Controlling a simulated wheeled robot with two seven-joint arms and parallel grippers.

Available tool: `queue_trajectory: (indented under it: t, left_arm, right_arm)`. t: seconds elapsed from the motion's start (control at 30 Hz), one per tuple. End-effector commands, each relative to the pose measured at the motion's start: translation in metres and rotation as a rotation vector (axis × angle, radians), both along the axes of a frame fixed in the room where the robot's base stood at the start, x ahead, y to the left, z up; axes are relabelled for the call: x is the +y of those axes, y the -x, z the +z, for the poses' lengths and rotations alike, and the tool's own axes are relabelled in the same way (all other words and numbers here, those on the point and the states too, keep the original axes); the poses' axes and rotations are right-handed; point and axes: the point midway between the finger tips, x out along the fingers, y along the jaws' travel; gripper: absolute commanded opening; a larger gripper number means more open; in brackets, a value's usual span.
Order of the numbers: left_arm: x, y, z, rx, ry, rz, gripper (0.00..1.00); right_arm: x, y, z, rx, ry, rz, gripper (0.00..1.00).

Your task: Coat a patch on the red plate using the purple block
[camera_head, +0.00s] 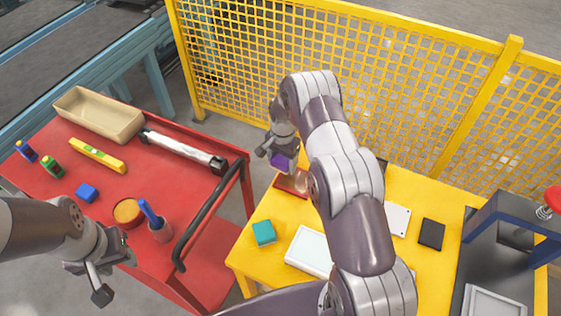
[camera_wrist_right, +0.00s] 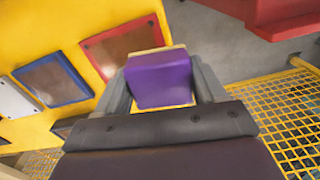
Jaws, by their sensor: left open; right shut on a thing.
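My right gripper (camera_head: 279,156) is shut on the purple block (camera_head: 284,162), which has a pale tan edge in the right wrist view (camera_wrist_right: 160,80). The red plate (camera_head: 278,185) lies near the far left corner of the yellow table, with a brownish patch inside its red border. The plate also shows in the right wrist view (camera_wrist_right: 96,66), just left of and behind the block, which covers part of it. The block appears above the plate; I cannot tell whether they touch. My left gripper (camera_head: 115,277) is open and empty beside the red cart.
The yellow table (camera_head: 262,283) also holds a teal block (camera_head: 263,233), a white tray (camera_head: 308,252), a dark pad (camera_head: 431,234) and a blue-bordered plate (camera_wrist_right: 52,80). A yellow mesh fence (camera_head: 400,80) stands behind. The red cart (camera_head: 195,190) carries bottles, a bin and tools.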

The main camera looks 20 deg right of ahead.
Motion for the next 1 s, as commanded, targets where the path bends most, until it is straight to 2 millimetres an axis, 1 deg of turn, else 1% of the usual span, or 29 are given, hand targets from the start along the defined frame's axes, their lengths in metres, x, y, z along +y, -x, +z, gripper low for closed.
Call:
queue_trajectory:
  t: [0.03, 0.1, 0.3, 0.4, 1.0]
  left_arm:
    - [0.0, 0.0, 0.006, 0.0, 0.0, 0.0, 0.43]
    - [0.0, 0.0, 0.01, 0.0, 0.0, 0.0, 0.43]
    - [0.0, 0.0, 0.021, 0.0, 0.0, 0.0, 0.43]
    - [0.0, 0.0, 0.024, 0.0, 0.0, 0.0, 0.43]
    - [0.0, 0.0, 0.023, 0.0, 0.0, 0.0, 0.43]
  right_arm:
    - [-0.001, 0.0, 0.008, -0.001, 0.0, 0.0, 0.37]
    - [-0.002, 0.0, 0.014, -0.001, 0.0, 0.001, 0.37]
    - [-0.005, 0.001, 0.032, -0.001, 0.0, 0.002, 0.37]
    - [-0.006, 0.002, 0.037, 0.0, 0.0, 0.003, 0.37]
    - [-0.007, 0.002, 0.036, 0.0, 0.0, 0.002, 0.37]
